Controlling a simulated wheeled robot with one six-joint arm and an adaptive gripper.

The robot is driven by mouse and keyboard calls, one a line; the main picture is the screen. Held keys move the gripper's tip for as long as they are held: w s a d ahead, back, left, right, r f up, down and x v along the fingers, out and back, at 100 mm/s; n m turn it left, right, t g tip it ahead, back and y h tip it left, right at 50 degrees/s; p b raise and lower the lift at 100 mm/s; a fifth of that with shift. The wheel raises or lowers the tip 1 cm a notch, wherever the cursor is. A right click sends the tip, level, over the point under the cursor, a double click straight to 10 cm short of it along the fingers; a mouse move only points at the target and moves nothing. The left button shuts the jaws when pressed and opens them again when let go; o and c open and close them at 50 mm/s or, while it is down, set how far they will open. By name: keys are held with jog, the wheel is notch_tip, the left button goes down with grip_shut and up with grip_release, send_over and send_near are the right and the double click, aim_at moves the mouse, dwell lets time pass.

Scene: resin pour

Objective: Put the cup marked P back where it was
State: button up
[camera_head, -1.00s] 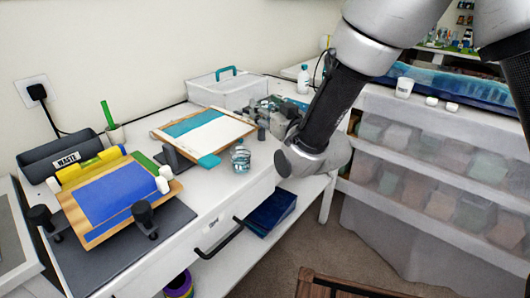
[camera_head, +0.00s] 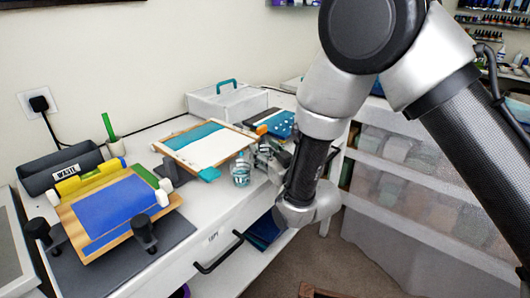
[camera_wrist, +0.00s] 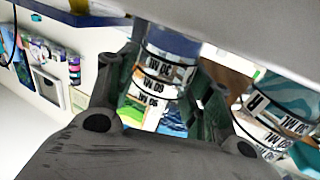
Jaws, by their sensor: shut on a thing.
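In the wrist view my gripper (camera_wrist: 165,105) is shut on a clear measuring cup (camera_wrist: 165,72) with black ML marks. No letter shows on the side facing me. A second cup (camera_wrist: 270,115), with teal swirls, ML marks and a letter that looks like R, stands to the right, apart from the fingers. In the head view my gripper (camera_head: 264,158) is low over the bench's right part. The held cup is hard to make out there. The second cup seems to be the one standing on the bench (camera_head: 240,173), just left of my gripper.
A framed board (camera_head: 205,145) with teal and white areas lies left of the cups. A white box (camera_head: 228,100) with a teal handle stands behind. A blue panel (camera_head: 110,200) and a WASTE bin (camera_head: 62,168) are at left. The drawer unit (camera_head: 395,175) is at right.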

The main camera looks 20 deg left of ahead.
jog(key=o, duration=1)
jog(key=shift+f, duration=0.1)
jog(key=shift+o, duration=0.2)
jog(key=v, duration=1.2)
jog(key=w+d+r+m+h, duration=0.3)
jog(key=w+d+r+h, duration=0.15)
jog(key=w+d, duration=0.35)
jog(key=w+d+r+m+g+h, duration=0.1)
jog(key=d+r+h, duration=0.15)
jog(key=d, duration=0.45)
jog(key=w+d+r+m+g+h, duration=0.1)
jog(key=w+d+r, duration=0.15)
jog(key=d, duration=0.55)
jog(key=s+d+r+m+g+h, duration=0.1)
jog(key=s+d+r+h, duration=0.15)
jog(key=s+d, duration=0.45)
jog(key=s+d+r+m+g+h, duration=0.1)
jog(key=s+d+r+m+g, duration=0.2)
jog(key=d, duration=0.6)
jog(key=s+d+r+g+h, duration=0.1)
jog(key=s+d, duration=0.3)
jog(key=s, duration=0.4)
jog(key=s+d+r+h, duration=0.1)
jog(key=s+d, duration=0.3)
jog(key=s, duration=0.3)
jog(key=shift+s+d+m+g, duration=0.3)
jog(key=shift+s+d+g, duration=0.1)
